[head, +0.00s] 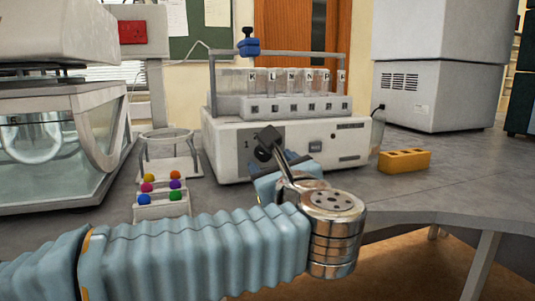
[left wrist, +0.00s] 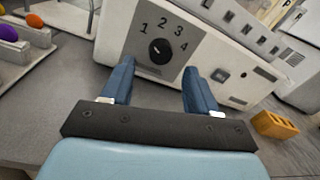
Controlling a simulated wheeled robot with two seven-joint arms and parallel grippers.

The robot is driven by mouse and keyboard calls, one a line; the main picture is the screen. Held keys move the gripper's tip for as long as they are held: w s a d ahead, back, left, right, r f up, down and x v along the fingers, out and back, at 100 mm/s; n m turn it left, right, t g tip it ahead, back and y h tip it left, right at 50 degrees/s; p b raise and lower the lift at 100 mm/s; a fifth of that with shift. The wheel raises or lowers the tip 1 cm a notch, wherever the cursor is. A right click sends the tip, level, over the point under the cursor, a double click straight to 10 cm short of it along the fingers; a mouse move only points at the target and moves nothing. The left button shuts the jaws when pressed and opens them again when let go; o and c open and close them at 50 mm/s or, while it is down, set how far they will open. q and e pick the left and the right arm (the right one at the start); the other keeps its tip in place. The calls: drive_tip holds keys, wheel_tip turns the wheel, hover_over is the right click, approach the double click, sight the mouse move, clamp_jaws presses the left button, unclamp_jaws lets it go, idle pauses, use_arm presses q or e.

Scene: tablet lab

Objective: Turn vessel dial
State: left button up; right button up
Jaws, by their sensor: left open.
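The black round dial (left wrist: 160,52) sits on a grey panel on the front of a white machine (left wrist: 112,28), with the numbers 1, 2, 3 and 4 printed around it. Its small white mark sits towards its upper left; I cannot tell exactly which number it points to. My left gripper (left wrist: 158,86) is open, its two blue fingers apart below and to either side of the dial, with nothing between them. In the head view the white machine (head: 220,150) stands on the bench, and my left gripper and wrist cover much of the dial panel.
A rack of lettered tubes (head: 298,82) tops the machine. A yellow block (head: 404,160) lies to its right; it also shows in the left wrist view (left wrist: 274,125). Left are a stand with coloured balls (head: 160,208) and a glass-walled tank (head: 50,150). Bench room is free at right.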

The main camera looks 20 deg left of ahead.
sight(265, 156)
use_arm(q)
drive_tip(key=x, duration=0.4)
drive_tip(key=c, duration=1)
drive_tip(key=shift+c, duration=0.2)
